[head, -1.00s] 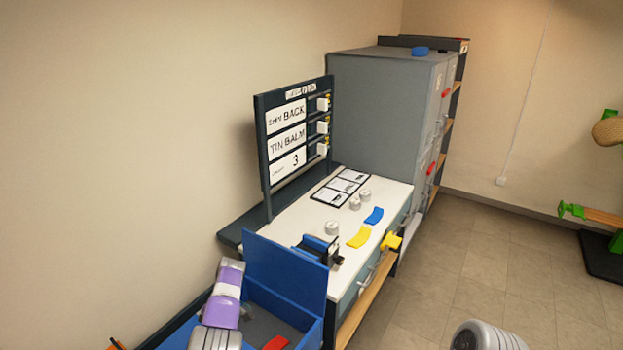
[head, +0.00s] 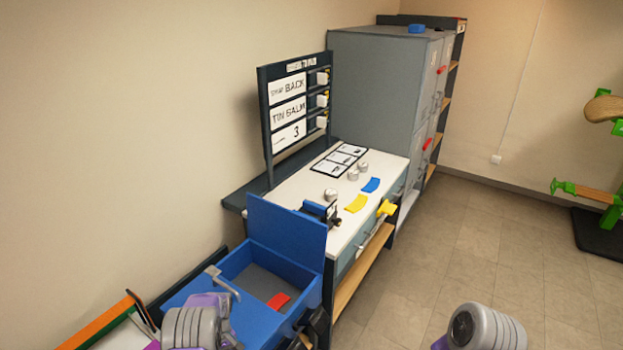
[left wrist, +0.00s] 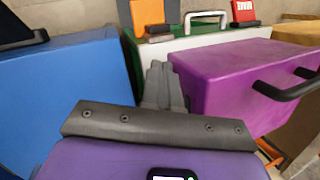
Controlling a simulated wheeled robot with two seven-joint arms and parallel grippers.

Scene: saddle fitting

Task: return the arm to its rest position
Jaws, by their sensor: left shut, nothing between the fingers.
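My left arm (head: 195,328) shows at the bottom left of the head view, beside the open blue box (head: 262,322). Its gripper cannot be made out clearly there. In the left wrist view my left gripper (left wrist: 163,88) is shut and empty, its grey fingers together. The fingers point toward a purple box (left wrist: 235,78) with a black handle and a green and white box (left wrist: 200,42). Whether they touch either box is hard to tell. Part of my right arm (head: 485,328) shows at the bottom right of the head view; its gripper is out of view.
A blue surface (left wrist: 70,90) stands close on the left in the left wrist view. The blue box holds a red piece (head: 279,300). The white-topped bench (head: 315,228) carries a yellow piece (head: 356,203), a blue piece (head: 371,185) and grey tins.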

